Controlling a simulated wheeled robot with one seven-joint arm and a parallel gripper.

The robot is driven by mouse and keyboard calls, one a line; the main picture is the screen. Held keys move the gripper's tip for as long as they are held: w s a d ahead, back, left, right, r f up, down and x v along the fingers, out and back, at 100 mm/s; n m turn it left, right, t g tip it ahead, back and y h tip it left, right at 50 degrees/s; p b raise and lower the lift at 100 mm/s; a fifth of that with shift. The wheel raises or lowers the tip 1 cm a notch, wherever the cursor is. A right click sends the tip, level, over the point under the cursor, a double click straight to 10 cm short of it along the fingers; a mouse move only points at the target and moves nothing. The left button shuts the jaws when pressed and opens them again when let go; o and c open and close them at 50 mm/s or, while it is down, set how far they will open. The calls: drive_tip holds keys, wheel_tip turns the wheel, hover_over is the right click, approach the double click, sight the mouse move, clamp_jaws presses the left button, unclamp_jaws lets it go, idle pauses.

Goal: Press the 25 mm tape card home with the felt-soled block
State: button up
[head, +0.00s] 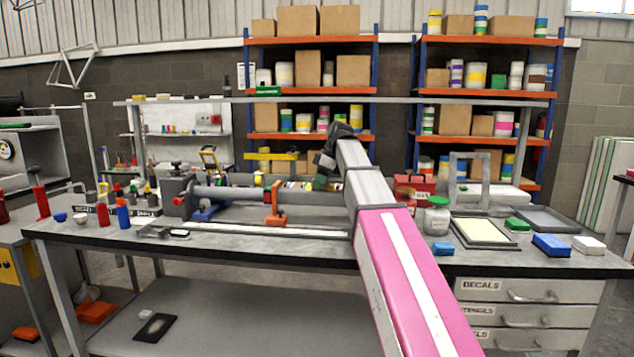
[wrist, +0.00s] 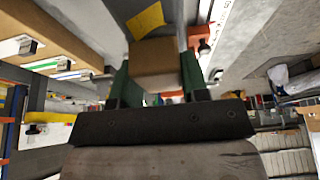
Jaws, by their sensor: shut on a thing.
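My gripper (wrist: 153,78) is shut on a tan-brown block (wrist: 155,58), held between its two green fingers. I take this to be the felt-soled block; its sole cannot be made out. Beyond the block in the wrist view, a yellow piece (wrist: 146,20) lies on a grey surface. Several white cards (wrist: 16,46) with dark clips sit along a brown board at the left, some with coloured stripes. I cannot tell which is the 25 mm tape card. In the head view my gripper (head: 321,180) is over the back of the bench, and the block cannot be made out there.
The grey bench (head: 310,246) carries a long tube in a stand with an orange clamp (head: 274,204). Bottles (head: 122,212) stand at the left. A framed tray (head: 483,232), a jar (head: 436,215) and a blue block (head: 551,245) are at the right. Shelves stand behind.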

sight(330, 190)
drive_tip(key=shift+d, duration=0.15)
drive_tip(key=shift+s+d+f, duration=0.1)
drive_tip(key=shift+s+d, duration=0.05)
drive_tip(key=shift+d, duration=0.6)
drive_tip(key=shift+s+d+f, duration=0.1)
drive_tip(key=shift+s+d, duration=0.05)
drive_tip(key=shift+d, duration=0.6)
drive_tip(key=shift+a, duration=0.1)
drive_tip(key=shift+w+a+r, duration=0.1)
drive_tip(key=shift+w+a, duration=0.1)
drive_tip(key=shift+a, duration=0.6)
drive_tip(key=shift+w+a+r, duration=0.1)
drive_tip(key=shift+w+a, duration=0.05)
drive_tip(key=shift+a, duration=0.65)
drive_tip(key=shift+w+a+f, duration=0.1)
drive_tip(key=shift+w+a, duration=0.05)
drive_tip(key=shift+a, duration=0.7)
drive_tip(key=shift+w+a+f, duration=0.1)
drive_tip(key=shift+w+a, duration=0.05)
drive_tip(key=shift+a, duration=0.7)
drive_tip(key=shift+s+d+r, duration=0.1)
drive_tip(key=shift+s+d, duration=0.1)
drive_tip(key=shift+d, duration=0.7)
drive_tip(key=shift+s+d, duration=0.15)
drive_tip(key=shift+d, duration=0.75)
drive_tip(key=shift+d, duration=0.1)
drive_tip(key=shift+s+d, duration=0.2)
drive_tip(key=shift+d, duration=0.6)
drive_tip(key=shift+s+d, duration=0.15)
drive_tip(key=shift+d, duration=0.6)
